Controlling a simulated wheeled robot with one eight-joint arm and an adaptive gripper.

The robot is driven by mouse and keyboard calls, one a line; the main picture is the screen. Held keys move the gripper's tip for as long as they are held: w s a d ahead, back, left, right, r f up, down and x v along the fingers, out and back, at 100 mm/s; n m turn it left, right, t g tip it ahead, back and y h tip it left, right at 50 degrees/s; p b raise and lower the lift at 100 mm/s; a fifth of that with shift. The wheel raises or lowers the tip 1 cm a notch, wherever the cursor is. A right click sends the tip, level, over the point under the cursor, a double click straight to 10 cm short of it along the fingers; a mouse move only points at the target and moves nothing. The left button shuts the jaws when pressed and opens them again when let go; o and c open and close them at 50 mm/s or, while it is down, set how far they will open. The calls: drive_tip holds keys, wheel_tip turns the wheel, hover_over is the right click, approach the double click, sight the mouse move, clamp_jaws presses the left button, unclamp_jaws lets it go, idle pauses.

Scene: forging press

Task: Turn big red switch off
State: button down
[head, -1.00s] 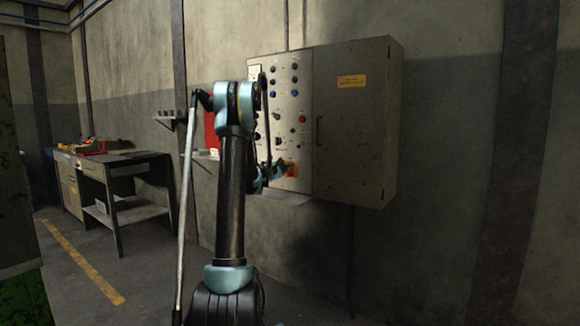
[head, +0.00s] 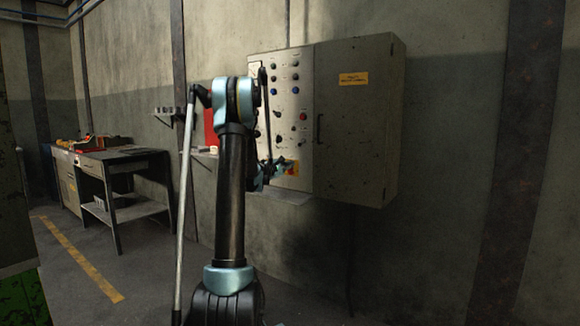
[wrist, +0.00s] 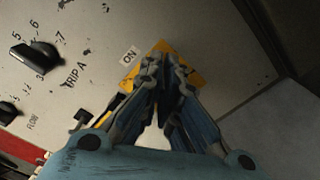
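The big red switch sits on a yellow plate (wrist: 183,50) low on the control panel. In the wrist view the plate is turned at an angle, with an "ON" label at its upper left corner. The switch handle is hidden there behind my fingers. In the head view a small yellow and red patch of the switch (head: 291,169) shows beside my gripper (head: 284,164). In the wrist view my gripper (wrist: 164,62) is right in front of the plate, its fingertips close together over the switch. Whether they grip the handle is hidden.
A grey cabinet door (head: 352,130) is shut to the right of the panel (head: 290,120). Black knobs (wrist: 35,55) and a "TRIP A" label are left of the plate. A small ledge (head: 282,197) juts out below the panel. A workbench (head: 120,160) stands at the left.

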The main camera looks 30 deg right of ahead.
drive_tip(key=shift+w+a, duration=0.3)
drive_tip(key=shift+a, duration=0.1)
drive_tip(key=v, duration=0.7)
drive_tip(key=shift+s+a, duration=0.2)
drive_tip(key=shift+s, duration=0.3)
drive_tip(key=shift+r, duration=0.1)
drive_tip(key=shift+a, duration=0.1)
